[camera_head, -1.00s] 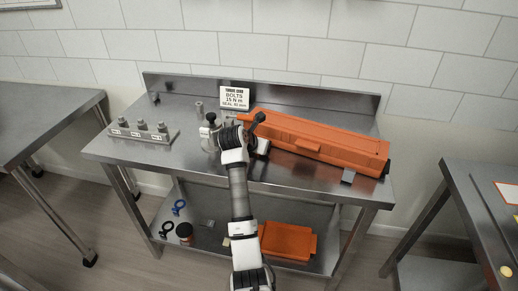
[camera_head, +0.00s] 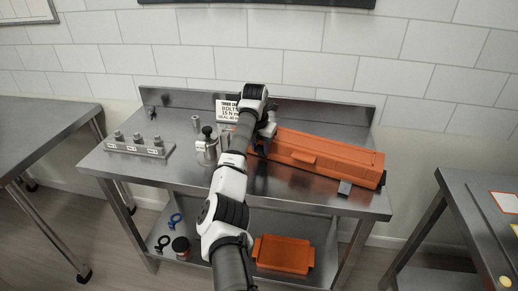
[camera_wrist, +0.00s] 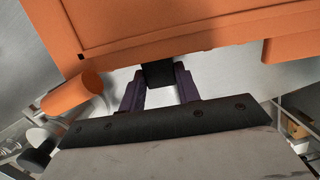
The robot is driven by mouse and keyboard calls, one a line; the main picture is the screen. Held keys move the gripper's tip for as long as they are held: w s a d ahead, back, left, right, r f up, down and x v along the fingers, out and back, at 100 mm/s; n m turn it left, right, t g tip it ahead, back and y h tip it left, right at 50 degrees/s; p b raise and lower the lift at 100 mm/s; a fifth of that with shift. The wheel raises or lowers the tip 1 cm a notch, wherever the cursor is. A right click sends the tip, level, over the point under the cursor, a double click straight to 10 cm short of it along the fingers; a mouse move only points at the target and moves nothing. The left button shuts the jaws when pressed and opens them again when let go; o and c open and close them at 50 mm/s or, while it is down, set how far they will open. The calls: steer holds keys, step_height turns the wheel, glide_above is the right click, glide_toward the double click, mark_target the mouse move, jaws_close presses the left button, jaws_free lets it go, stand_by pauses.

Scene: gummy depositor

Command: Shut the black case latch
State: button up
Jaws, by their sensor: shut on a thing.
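The long orange case (camera_head: 325,160) lies on the steel table and fills the top of the wrist view (camera_wrist: 170,28). The black case latch (camera_wrist: 158,74) is a small dark block at the case's lower edge in the wrist view. My gripper (camera_wrist: 159,88) has one purple-dark finger on each side of this block and is shut on it. In the head view my gripper (camera_head: 266,133) is at the left end of the case, where my arm hides most of the latch.
An orange cylinder (camera_wrist: 72,95) sticks out left of my fingers in the wrist view. On the table are a metal pot (camera_head: 207,150), a bolt rack (camera_head: 139,146) and a sign (camera_head: 226,108). An orange bin (camera_head: 283,253) sits on the lower shelf. The table's front is mostly clear.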

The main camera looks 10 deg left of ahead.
steer(key=shift+w, duration=0.15)
stand_by(0.5)
steer(key=o, duration=1)
steer(key=r+b, duration=0.1)
steer(key=r, duration=0.3)
steer(key=s+r+b, duration=0.1)
steer(key=r, duration=0.4)
steer(key=r+b, duration=0.1)
steer(key=r, duration=0.3)
steer(key=shift+s+a+r+b, duration=0.2)
steer(key=shift+s+r+b, duration=0.05)
steer(key=shift+r+b, duration=0.15)
